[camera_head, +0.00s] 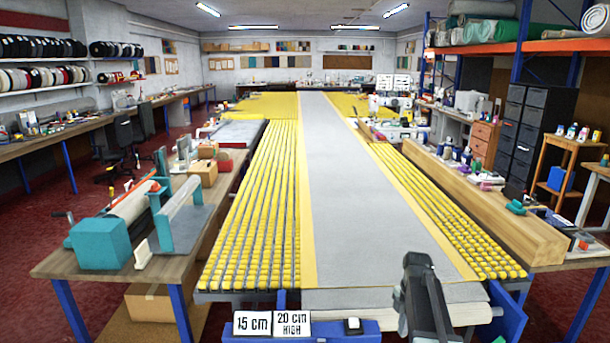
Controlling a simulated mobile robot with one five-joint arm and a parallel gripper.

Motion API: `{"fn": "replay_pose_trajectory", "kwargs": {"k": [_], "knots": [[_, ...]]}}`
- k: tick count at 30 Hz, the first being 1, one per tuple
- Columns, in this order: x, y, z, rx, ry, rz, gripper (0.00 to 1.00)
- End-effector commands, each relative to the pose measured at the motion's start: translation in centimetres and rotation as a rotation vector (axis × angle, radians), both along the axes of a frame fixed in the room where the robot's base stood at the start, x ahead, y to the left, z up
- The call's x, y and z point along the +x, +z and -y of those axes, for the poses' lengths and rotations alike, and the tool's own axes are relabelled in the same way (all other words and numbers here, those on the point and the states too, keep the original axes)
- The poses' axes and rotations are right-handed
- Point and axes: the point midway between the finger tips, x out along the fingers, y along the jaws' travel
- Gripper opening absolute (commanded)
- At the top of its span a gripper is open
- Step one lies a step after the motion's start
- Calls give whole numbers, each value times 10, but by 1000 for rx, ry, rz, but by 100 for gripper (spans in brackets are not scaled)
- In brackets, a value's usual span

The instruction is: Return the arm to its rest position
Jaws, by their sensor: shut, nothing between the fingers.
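My arm stands at the bottom right of the head view, in front of the near end of the long table. It is a dark, upright shape, with its upper end over the near right part of the grey runner (345,150). I cannot make out any gripper fingers on it. My gripper does not show in this view. Nothing is seen held by the arm.
Yellow roller strips (255,200) flank the runner. A long wooden beam (490,205) lies along the right. A teal-ended machine (100,243) stands on the left bench. A blue tray with a "15 cm" sign (252,323) is at the near edge. Red floor shows on both sides.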

Motion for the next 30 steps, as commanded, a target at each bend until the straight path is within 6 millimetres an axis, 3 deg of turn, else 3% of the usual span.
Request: {"fn": "replay_pose_trajectory", "kwargs": {"k": [1, 3, 7, 12, 15, 18, 22, 30], "knots": [[-21, 3, -48, -5, -58, -2, 0], [-46, 4, -103, -16, -231, -3, 0], [-91, 5, -159, -32, -648, -4, 0], [-128, 5, -164, -43, -1269, -5, 0], [-131, 5, -163, -43, -1550, -6, 0], [-128, 5, -162, -42, -1726, -8, 0], [-128, 5, -165, -43, -1812, -9, 0], [-128, 5, -165, -42, -1815, -11, 0]]}}
